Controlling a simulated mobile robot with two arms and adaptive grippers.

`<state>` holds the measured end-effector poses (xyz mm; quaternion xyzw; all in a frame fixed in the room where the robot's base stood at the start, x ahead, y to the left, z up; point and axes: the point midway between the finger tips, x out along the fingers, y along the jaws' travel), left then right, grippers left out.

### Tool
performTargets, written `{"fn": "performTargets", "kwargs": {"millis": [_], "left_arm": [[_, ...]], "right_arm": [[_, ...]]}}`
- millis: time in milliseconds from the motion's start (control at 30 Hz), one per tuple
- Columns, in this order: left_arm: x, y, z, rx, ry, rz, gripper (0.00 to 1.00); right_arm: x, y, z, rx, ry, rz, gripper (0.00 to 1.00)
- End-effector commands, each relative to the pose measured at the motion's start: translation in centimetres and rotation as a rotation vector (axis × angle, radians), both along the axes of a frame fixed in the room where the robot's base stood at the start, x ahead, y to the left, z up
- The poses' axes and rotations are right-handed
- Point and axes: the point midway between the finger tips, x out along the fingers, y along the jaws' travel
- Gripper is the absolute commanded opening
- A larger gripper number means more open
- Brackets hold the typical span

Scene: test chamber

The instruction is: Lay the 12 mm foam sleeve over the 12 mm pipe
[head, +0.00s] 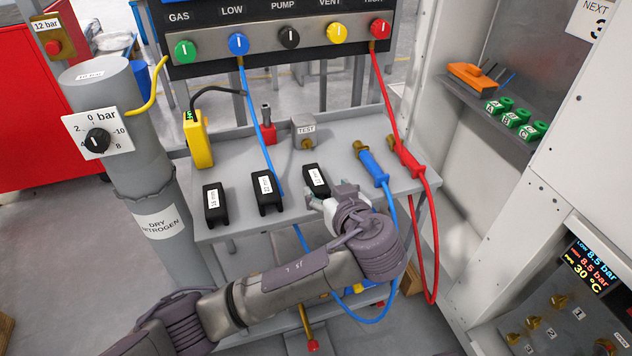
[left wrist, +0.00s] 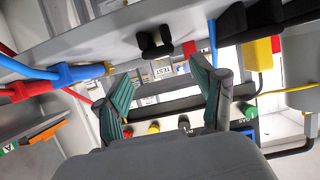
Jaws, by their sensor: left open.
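Three black foam sleeves with small white labels stand in a row on the grey shelf (head: 235,165): a left one (head: 215,203), a middle one (head: 267,192) and a right one (head: 316,180). The label print is too small to read surely, so I cannot tell which is 12 mm. My left gripper (head: 336,194) is at the shelf's front edge, close to the right sleeve and partly over it. In the left wrist view its fingers (left wrist: 165,98) are apart with nothing between them; a black sleeve (left wrist: 155,46) shows beyond. I cannot make out the 12 mm pipe. My right gripper is out of view.
A blue hose fitting (head: 373,167) and a red one (head: 407,160) lie right of the sleeves, their hoses hanging over the edge. A yellow meter (head: 199,142), a TEST block (head: 304,131) and a grey nitrogen cylinder (head: 120,130) stand behind and left. A white cabinet is right.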

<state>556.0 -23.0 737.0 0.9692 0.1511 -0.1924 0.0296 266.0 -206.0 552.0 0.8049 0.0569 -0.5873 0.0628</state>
Motion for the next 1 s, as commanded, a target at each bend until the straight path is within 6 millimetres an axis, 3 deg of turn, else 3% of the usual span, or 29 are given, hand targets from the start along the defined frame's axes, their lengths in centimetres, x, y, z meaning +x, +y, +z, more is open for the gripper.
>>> {"fn": "performTargets", "kwargs": {"millis": [100,333,600,900,1000], "left_arm": [[1.7,0.5,-0.8,0.002,-0.001,-0.001,0.69],[3.1,1.1,-1.4,0.0,-0.001,-0.002,0.69],[6.4,2.4,-2.8,0.002,-0.001,-0.002,0.69],[7.0,2.5,-3.0,-0.002,0.002,-0.003,0.69],[7.0,2.5,-3.0,-0.001,0.001,-0.003,0.55]], "right_arm": [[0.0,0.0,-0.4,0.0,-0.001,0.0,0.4],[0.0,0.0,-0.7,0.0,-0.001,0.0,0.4],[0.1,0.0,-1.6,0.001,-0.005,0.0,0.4],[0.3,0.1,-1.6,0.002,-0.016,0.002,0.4],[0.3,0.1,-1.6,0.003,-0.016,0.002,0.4]]}}
